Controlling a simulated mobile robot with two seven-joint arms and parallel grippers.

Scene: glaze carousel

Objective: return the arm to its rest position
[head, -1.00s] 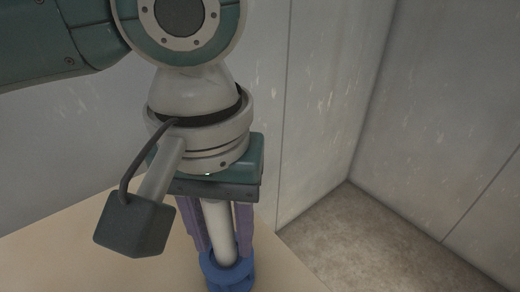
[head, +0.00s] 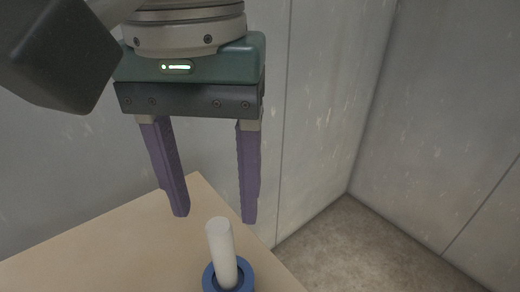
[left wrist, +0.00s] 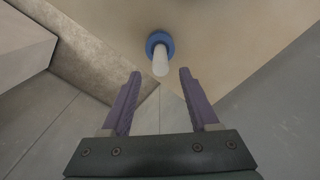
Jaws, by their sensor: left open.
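My left gripper (head: 215,215) is open and empty, with two purple fingers pointing down. It hangs above and behind a white cylinder (head: 221,254) that stands upright in a blue ring-shaped base (head: 246,281) near the table's corner. In the left wrist view the white cylinder (left wrist: 160,65) and the blue base (left wrist: 154,39) lie beyond the gap between the open fingertips (left wrist: 160,72), apart from them. My right gripper is not in view.
The pale wooden table (head: 110,245) is bare around the blue base. Grey wall panels (head: 330,90) stand close behind and to the right. Beyond the table's right edge is open brownish floor (head: 370,250).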

